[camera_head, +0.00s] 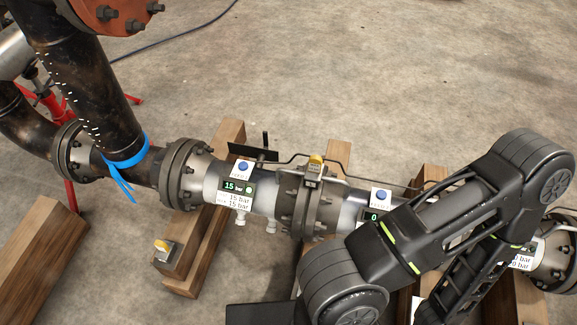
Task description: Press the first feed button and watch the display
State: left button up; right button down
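A blue round button (243,167) sits on a small white plate on the left part of the steel pipe spool. Below it, a display (237,187) reads 15 bar in green, over a white label (235,201) that also reads 15 bar. A second blue button (381,196) sits further right on the spool. The display (373,217) below it shows a green 0, and the rest is covered by my dark arm. The arm crosses the right of the picture in front of the spool. No fingertips of either gripper show, and nothing touches the two buttons.
A bolted flange joint (307,200) with a yellow-topped part (316,161) stands between the two displays. Wooden beams (41,247) lie under and beside the spool. A rusty pipe (82,85) with a blue strap (127,162) rises at left.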

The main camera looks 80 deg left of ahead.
aim_at(243, 165)
jog(key=u, duration=3.35)
